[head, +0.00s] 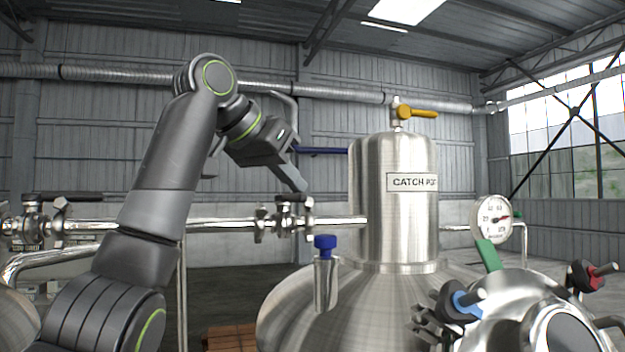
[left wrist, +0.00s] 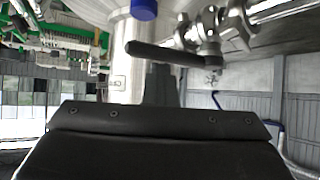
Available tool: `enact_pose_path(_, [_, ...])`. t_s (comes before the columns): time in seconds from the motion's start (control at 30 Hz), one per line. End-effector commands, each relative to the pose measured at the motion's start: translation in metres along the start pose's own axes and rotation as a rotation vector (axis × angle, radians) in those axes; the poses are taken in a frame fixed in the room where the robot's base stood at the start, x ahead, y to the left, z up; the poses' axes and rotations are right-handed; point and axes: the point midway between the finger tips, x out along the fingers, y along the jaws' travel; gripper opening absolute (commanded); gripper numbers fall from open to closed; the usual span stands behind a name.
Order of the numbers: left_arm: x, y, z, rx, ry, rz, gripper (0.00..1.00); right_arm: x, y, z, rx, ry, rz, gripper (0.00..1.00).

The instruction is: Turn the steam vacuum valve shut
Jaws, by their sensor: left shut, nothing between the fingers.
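A valve (head: 284,220) with a black lever sits in the steel pipe left of the catch pot. It also shows in the left wrist view (left wrist: 208,30), where its black lever (left wrist: 165,53) extends left from the body. I cannot read a tag on this valve to confirm its name. My left gripper (head: 294,179) is shut and empty, just above the lever in the head view. In the left wrist view its fingers (left wrist: 159,85) are close to the lever; I cannot tell whether they touch it. My right gripper is not in view.
The catch pot (head: 395,220) stands right of the valve, with a yellow-handled valve (head: 415,113) on top. A blue-capped fitting (head: 325,270) is in front. Another black-levered valve (head: 60,218) is far left. A pressure gauge (head: 494,219) stands at right.

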Motion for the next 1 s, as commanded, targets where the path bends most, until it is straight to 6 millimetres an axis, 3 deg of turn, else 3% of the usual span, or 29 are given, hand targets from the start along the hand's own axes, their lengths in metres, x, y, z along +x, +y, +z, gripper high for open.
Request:
enact_pose_path(0.43, [0.005, -0.003, 0.004, -0.008, -0.015, 0.001, 0.00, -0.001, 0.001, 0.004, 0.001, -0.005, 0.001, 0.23])
enact_pose_path(1.0, [0.015, -0.003, -0.012, -0.004, -0.007, 0.001, 0.00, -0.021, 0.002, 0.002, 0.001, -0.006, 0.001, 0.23])
